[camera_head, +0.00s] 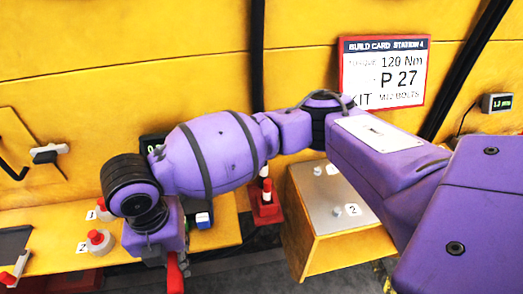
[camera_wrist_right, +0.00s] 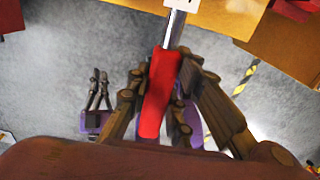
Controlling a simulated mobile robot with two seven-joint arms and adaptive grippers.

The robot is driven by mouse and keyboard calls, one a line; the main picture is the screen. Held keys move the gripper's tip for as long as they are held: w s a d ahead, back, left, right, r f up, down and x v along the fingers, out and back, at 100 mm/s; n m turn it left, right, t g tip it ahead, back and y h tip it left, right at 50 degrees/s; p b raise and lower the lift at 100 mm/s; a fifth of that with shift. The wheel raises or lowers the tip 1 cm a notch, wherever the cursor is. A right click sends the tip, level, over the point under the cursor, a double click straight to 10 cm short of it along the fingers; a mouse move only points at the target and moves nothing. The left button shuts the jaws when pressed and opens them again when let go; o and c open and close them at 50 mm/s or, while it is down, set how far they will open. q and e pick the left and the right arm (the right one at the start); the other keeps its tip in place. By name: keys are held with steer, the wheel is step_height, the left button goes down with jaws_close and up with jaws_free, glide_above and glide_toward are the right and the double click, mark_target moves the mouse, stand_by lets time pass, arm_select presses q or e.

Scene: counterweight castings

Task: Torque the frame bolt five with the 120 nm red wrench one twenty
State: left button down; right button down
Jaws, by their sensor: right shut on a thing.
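My right gripper (camera_wrist_right: 155,105) is shut on the red handle of a wrench (camera_wrist_right: 160,90). The wrench has a grey shaft and a white tag, whose writing is cut off at the top of the right wrist view. In the head view the red handle (camera_head: 175,272) shows below my right wrist, at the bottom edge. A box with a grey metal top (camera_head: 318,208) carries small bolts and a tag "2". No bolt marked five can be made out. My left gripper (camera_wrist_right: 98,95) appears in the right wrist view over the floor; its opening is unclear.
A build card (camera_head: 384,72) on the yellow wall reads 120 Nm, P 27. Red-topped knobs tagged 1 (camera_head: 105,210) and 2 (camera_head: 99,242) stand on the yellow shelf at left. A red stand (camera_head: 266,207) is beside the metal-topped box. A small display (camera_head: 497,103) is at right.

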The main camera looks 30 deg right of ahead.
arm_select(q)
steer(key=shift+r, duration=0.15)
arm_select(e)
steer(key=shift+a+r, duration=0.1)
arm_select(q)
steer(key=shift+w+r+p, duration=0.3)
steer(key=shift+w+r, duration=0.2)
steer(key=shift+r, duration=0.1)
arm_select(e)
steer(key=shift+w+a+m, duration=0.3)
steer(key=shift+a+m, duration=0.3)
steer(key=shift+a, duration=0.3)
arm_select(q)
steer(key=shift+w+r+p, duration=0.3)
steer(key=shift+w+r, duration=0.1)
steer(key=shift+r, duration=0.1)
arm_select(e)
steer(key=shift+w+a+m, duration=0.4)
steer(key=shift+a+m, duration=0.1)
steer(key=shift+a, duration=0.25)
arm_select(q)
steer(key=shift+r+t, duration=0.1)
steer(key=shift+t, duration=0.2)
arm_select(e)
steer(key=shift+a, duration=0.15)
